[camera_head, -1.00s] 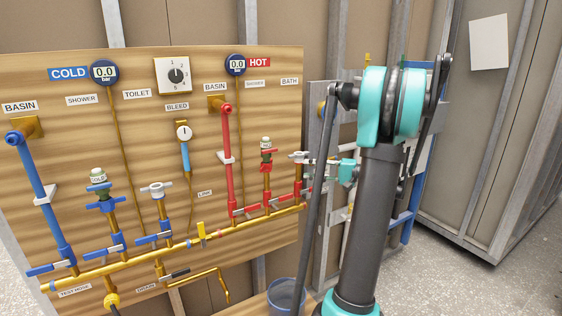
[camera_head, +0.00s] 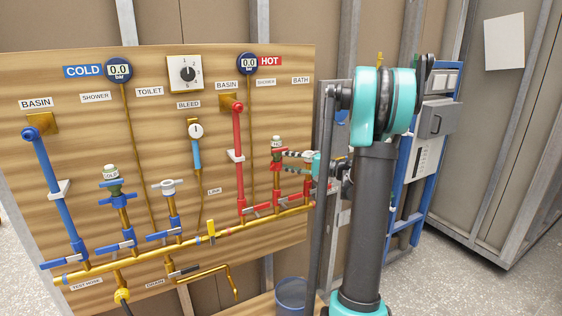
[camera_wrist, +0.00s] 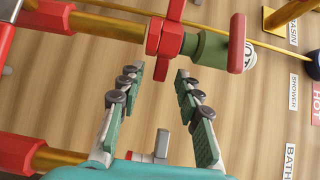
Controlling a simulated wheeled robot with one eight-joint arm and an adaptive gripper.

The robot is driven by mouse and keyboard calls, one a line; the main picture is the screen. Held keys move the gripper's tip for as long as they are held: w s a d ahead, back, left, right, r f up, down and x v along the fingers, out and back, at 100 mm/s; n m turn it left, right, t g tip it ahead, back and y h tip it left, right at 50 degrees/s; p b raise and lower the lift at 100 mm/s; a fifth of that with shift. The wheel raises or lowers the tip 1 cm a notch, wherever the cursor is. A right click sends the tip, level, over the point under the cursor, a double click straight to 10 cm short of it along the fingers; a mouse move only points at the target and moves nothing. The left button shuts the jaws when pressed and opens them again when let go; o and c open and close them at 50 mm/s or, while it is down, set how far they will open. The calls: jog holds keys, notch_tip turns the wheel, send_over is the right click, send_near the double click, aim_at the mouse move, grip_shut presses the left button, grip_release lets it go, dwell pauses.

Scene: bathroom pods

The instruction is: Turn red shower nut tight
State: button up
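The red shower nut (camera_wrist: 165,38) is a winged collar on the red and brass shower pipe under HOT. A green-bodied cap sits beside it on the same pipe. In the head view the nut (camera_head: 277,159) is right of the red basin pipe. My gripper (camera_wrist: 160,78) is open, its two padded fingers pointing at the nut. The fingertips are close to the nut's lower wing in the wrist view; I cannot tell whether they touch. In the head view my gripper (camera_head: 284,162) reaches in from the right, beside the nut.
A short bath fitting (camera_wrist: 161,143) shows between the finger bases. The red basin pipe (camera_head: 238,150) stands left of the nut. A brass manifold (camera_head: 190,242) runs along the bottom of the board. A bucket (camera_head: 291,294) stands below.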

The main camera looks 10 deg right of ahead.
jog(key=shift+x, duration=1.5)
grip_shut()
